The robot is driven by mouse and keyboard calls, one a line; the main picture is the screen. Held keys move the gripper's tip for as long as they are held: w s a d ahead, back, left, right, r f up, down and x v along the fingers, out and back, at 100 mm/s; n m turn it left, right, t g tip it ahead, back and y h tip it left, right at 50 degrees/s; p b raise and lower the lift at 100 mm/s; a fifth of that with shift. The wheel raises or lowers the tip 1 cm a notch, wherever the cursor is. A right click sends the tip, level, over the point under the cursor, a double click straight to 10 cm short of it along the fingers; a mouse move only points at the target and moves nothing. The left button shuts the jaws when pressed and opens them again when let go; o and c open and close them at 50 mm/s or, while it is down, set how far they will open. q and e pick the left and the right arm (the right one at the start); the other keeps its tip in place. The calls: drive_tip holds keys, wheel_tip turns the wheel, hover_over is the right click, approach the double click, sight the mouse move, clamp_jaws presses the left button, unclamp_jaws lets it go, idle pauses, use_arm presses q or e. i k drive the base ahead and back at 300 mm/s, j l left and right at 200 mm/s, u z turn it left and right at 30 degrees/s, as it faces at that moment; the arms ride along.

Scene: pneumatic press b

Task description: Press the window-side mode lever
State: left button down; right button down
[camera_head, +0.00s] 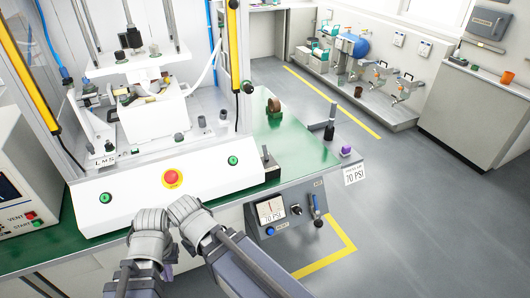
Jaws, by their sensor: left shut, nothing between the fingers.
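The white press (165,195) stands on a green bench with a red stop button and two green buttons on its front. A small dark lever (266,157) stands upright at its right end. A blue-handled lever (315,208) is on the grey control panel below the bench edge; a label above it is too small to read. I cannot tell which is the window-side mode lever. My left gripper (150,222) is low in the view, in front of the press, apart from both levers. It is shut and empty; its fingers are hard to make out.
The green bench top (300,158) is clear at the right, with a dark post (330,125) and purple button (347,151) at its corner. A brown round part (274,106) lies further back. Yellow guards (233,45) flank the press. Grey floor is free right of the bench.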

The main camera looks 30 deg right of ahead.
sight(264, 150)
drive_tip(key=l+z, duration=0.1)
drive_tip(key=l, duration=0.45)
drive_tip(key=i+l+z, duration=0.1)
drive_tip(key=l, duration=0.4)
drive_tip(key=l+z, duration=0.1)
drive_tip(key=l, duration=0.45)
drive_tip(key=i+l+z, duration=0.1)
drive_tip(key=l, duration=0.4)
drive_tip(key=i+l+z, duration=0.1)
drive_tip(key=l, duration=0.4)
drive_tip(key=i+l+z, duration=0.1)
drive_tip(key=l, duration=0.4)
